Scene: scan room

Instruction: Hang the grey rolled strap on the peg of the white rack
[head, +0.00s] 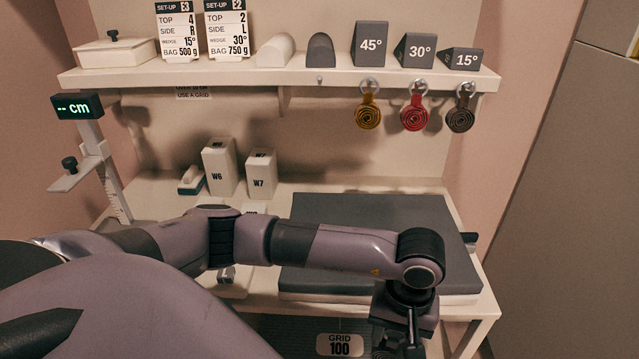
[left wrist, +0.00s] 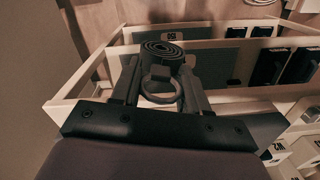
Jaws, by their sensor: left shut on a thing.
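The grey rolled strap (left wrist: 162,52) shows in the left wrist view as a dark coil with a ring (left wrist: 160,97) below it. My left gripper (left wrist: 162,78) is shut on it, with one finger on each side. In the head view my left gripper (head: 400,340) points down at the bottom, in front of the table; the strap is hidden there. The white rack (head: 210,77) runs along the back wall. One peg (head: 319,80) under its front edge is bare. Yellow (head: 369,117), red (head: 414,117) and dark brownish (head: 460,119) rolled straps hang on the pegs to its right.
A grey pad (head: 370,225) lies on the table below the rack. White blocks W6 (head: 219,165) and W7 (head: 261,174) stand left of it. A height gauge (head: 92,150) stands at the left. Wedges (head: 370,45) sit on the shelf. A grid panel (left wrist: 200,55) stands in a lower shelf.

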